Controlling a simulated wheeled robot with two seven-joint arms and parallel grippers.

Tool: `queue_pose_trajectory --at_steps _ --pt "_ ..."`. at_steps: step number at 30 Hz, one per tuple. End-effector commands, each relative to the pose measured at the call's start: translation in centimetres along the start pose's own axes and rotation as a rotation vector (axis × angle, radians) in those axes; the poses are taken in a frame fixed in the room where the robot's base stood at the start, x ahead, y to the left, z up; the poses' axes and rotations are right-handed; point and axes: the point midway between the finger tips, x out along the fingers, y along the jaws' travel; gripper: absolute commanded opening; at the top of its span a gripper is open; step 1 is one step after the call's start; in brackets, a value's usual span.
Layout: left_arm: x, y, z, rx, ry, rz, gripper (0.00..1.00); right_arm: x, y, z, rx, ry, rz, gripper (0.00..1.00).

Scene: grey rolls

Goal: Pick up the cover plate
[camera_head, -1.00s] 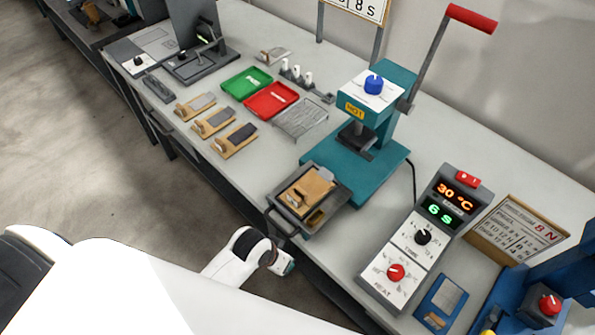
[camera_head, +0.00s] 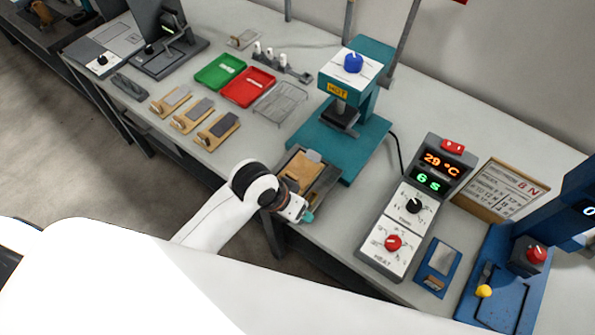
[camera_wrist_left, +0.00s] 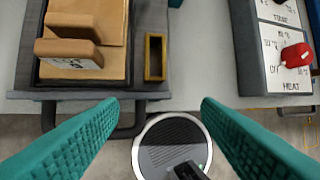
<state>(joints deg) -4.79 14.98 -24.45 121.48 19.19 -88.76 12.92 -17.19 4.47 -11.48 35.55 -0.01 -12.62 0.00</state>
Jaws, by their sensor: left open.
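A tan wooden plate with a raised block (camera_wrist_left: 68,52), which may be the cover plate, lies in a dark grey tray (camera_wrist_left: 20,70) in the left wrist view. It also shows in the head view (camera_head: 302,166), in front of the teal press and partly behind my left arm. A small brass-coloured frame (camera_wrist_left: 155,57) sits in the tray's right part. My left gripper (camera_wrist_left: 160,125) is open and empty, its teal fingers apart near the tray's front edge and black handle. In the head view its tip (camera_head: 307,215) is at the bench's front edge. My right gripper is not seen.
The teal press (camera_head: 345,120) stands behind the tray. A control box (camera_head: 415,210) with dials is to the right. Several wooden holders (camera_head: 192,116), a green tray (camera_head: 221,71) and a red tray (camera_head: 248,87) lie to the left.

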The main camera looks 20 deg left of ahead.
Motion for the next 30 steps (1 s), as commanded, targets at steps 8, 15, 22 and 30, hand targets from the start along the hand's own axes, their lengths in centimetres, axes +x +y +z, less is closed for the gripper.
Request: queue_pose_trajectory --at_steps 8,15,22,30 --pt "-1.8 -1.4 5.9 0.093 0.093 -0.025 0.58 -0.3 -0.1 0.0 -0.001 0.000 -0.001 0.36" --pt "-5.1 1.5 9.8 0.085 0.256 0.093 0.58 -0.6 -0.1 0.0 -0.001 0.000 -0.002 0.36" --pt "-7.7 4.2 11.3 0.028 0.337 0.185 0.58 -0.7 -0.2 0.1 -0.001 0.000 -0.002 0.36" --pt "-5.0 5.1 10.3 0.017 0.350 0.195 0.58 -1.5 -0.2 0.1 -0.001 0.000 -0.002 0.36"
